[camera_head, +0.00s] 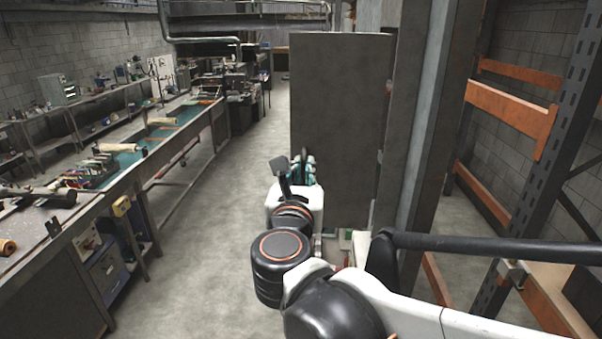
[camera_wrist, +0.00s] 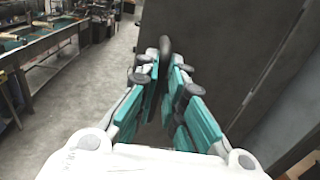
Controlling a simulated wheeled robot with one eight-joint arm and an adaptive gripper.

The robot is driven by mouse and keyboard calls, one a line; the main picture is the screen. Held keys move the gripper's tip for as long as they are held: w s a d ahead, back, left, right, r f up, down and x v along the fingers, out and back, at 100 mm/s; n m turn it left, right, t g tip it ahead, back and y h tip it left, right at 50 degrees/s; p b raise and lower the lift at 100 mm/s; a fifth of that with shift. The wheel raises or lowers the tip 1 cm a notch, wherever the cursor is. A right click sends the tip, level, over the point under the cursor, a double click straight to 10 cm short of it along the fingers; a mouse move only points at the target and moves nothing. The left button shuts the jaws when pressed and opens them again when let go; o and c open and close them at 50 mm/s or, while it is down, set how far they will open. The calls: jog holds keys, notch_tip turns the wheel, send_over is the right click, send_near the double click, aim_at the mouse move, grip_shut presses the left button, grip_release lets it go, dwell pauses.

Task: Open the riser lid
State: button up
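The riser lid (camera_head: 340,105) is a tall, flat dark grey panel, upright beside a grey column. It fills much of the wrist view's upper right (camera_wrist: 215,50). A dark rounded handle (camera_wrist: 165,46) shows at the fingertips in the wrist view, in front of the panel. My gripper (camera_wrist: 167,72) has teal-padded fingers on both sides of the handle, with a narrow gap between them. Whether the pads press on it I cannot tell. In the head view my gripper (camera_head: 304,170) is at the panel's lower left, partly hidden by my arm.
A long workbench (camera_head: 100,190) with tools runs along the left. Open concrete floor (camera_head: 205,240) lies between it and the panel. A grey column (camera_head: 430,120) and orange-beamed racking (camera_head: 510,105) stand close on the right. A small white and green object (camera_head: 346,238) shows below the panel.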

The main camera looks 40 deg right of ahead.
jog(key=o, duration=0.4)
jog(key=shift+s+d, duration=0.15)
jog(key=shift+o, duration=0.2)
jog(key=v, duration=1.2)
dwell(0.5)
